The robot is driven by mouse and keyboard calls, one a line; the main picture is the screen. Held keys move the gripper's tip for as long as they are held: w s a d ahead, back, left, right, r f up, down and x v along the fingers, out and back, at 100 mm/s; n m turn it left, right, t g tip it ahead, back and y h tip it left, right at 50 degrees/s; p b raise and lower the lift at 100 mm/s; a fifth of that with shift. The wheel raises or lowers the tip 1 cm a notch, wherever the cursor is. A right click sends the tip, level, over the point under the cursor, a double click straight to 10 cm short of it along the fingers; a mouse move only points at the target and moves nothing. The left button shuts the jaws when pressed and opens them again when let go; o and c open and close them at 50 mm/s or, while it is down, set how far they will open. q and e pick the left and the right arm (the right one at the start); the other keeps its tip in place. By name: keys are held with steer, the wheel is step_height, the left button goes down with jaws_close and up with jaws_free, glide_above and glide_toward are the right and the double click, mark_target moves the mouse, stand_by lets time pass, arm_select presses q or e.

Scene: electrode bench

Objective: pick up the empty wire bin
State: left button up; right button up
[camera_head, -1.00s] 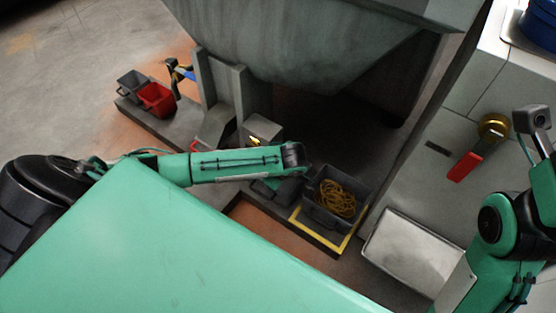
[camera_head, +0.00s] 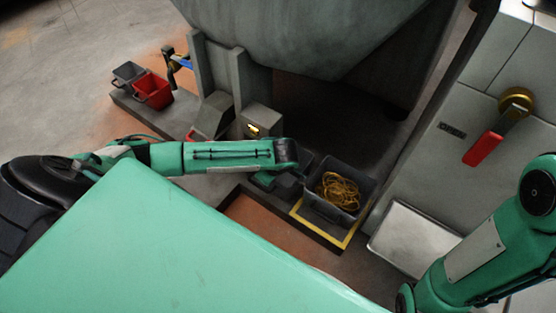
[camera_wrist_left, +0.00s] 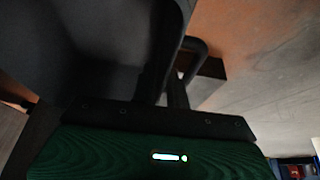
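A grey bin (camera_head: 348,213) at the centre right holds a loose coil of yellow wire (camera_head: 339,190), so it is not empty. A second grey bin (camera_head: 127,75) at the far left, beside a red bin (camera_head: 152,91), shows nothing inside. My left gripper (camera_head: 292,182) is low beside the left wall of the wire-filled bin, partly hidden by my forearm. In the left wrist view, a dark grey surface fills the upper left, close to the black gripper parts (camera_wrist_left: 172,85). My right gripper is out of the head view.
The wire-filled bin stands by a yellow floor outline (camera_head: 349,238). A pale metal box (camera_head: 412,238) lies to its right, near a cabinet with a red-handled valve (camera_head: 484,148). A large grey hopper (camera_head: 290,35) overhangs behind. A low ledge (camera_head: 165,122) carries the far-left bins.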

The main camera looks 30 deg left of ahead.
arm_select(q)
steer(key=shift+c, duration=0.5)
jaws_close()
steer(key=shift+s, duration=0.1)
stand_by(0.8)
